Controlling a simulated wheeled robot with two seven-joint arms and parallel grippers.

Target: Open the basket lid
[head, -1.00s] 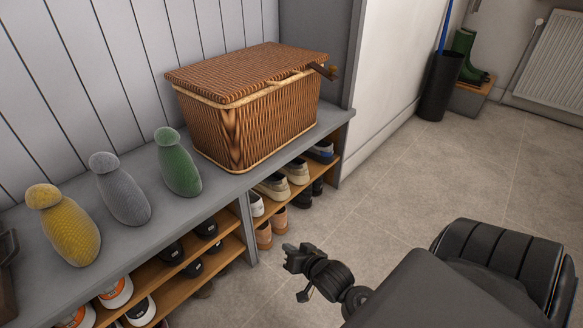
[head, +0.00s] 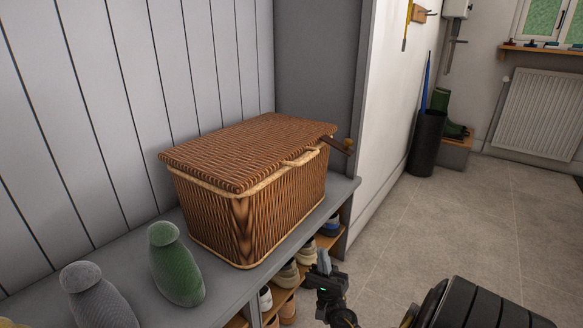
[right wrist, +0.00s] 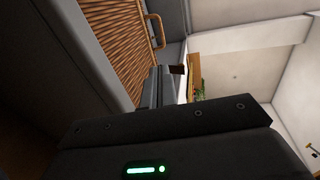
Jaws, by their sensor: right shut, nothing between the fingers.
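The wicker basket (head: 225,215) stands on the grey bench, its brown woven lid (head: 240,145) lying shut on top. A pale loop handle (head: 302,157) sits on the lid's front edge. It also shows in the right wrist view (right wrist: 157,30), beside the basket's ribbed wicker (right wrist: 118,40). My right gripper (head: 324,262) is shut and empty, low in front of the bench edge, below and to the right of the basket and apart from the lid. My left gripper is not in view.
A dark brown piece with a knob (head: 337,145) sticks out at the lid's right end. Shoes (head: 287,275) fill the shelves below. Floor (head: 395,235) to the right is clear.

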